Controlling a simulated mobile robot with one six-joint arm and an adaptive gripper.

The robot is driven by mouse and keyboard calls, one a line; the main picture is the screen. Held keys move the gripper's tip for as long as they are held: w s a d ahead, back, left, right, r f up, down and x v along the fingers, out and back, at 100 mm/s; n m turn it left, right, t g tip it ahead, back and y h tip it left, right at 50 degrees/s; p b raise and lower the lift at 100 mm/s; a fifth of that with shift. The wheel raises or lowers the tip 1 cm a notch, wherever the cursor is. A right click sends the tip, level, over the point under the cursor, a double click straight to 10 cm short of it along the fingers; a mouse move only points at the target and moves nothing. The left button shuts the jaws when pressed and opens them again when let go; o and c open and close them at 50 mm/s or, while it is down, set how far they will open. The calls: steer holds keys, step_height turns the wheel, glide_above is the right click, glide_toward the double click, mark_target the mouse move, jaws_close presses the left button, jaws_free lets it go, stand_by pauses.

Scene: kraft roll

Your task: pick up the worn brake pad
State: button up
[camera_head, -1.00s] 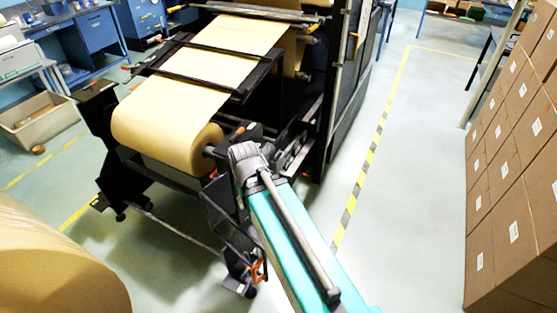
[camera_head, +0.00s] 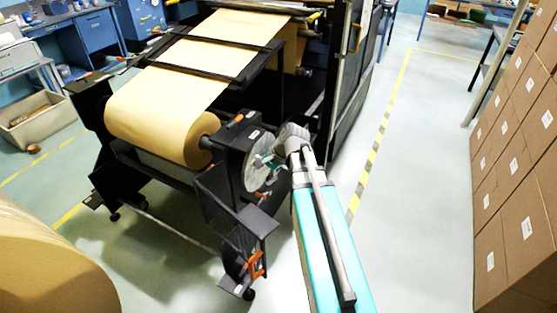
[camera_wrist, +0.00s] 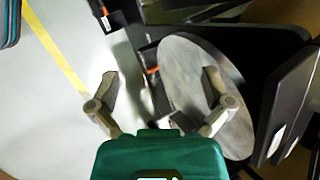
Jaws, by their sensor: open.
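I cannot make out the worn brake pad for certain in either view. A grey brake disc (camera_head: 256,170) sits on the side of the machine, at the right end of the paper roll's shaft. It also shows large in the wrist view (camera_wrist: 185,65). A small dark block (camera_wrist: 176,121) is at the disc's lower left edge there; I cannot tell whether it is the pad. My gripper (camera_wrist: 160,82) is open, with nothing seen between its fingers. Its right finger overlaps the disc in the picture and its left finger is over the floor. In the head view my gripper (camera_head: 268,163) is in front of the disc.
The kraft roll (camera_head: 160,125) hangs in the black machine frame. A black bracket with a mesh guard (camera_head: 222,205) stands below the disc. Stacked cartons (camera_head: 515,170) stand at the right. The floor between them and the machine is clear.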

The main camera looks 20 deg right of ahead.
steer(key=w+d+m+t+y+b, duration=0.1)
steer(key=w+d+m+t+b, duration=0.2)
steer(key=d+m, duration=0.5)
steer(key=w+d+m+t+y+b, duration=0.2)
steer(key=d+m+t+b, duration=0.3)
steer(key=d, duration=0.9)
steer(key=w+m+b, duration=0.1)
steer(key=m, duration=0.1)
steer(key=shift+f+m, duration=0.35)
steer(key=shift+m, duration=0.05)
steer(key=b+x, duration=0.3)
steer(key=x, duration=0.5)
steer(key=shift+w+a, duration=0.15)
steer(key=shift+w, duration=0.15)
steer(key=shift+b+x, duration=0.75)
steer(key=shift+x, duration=1.9)
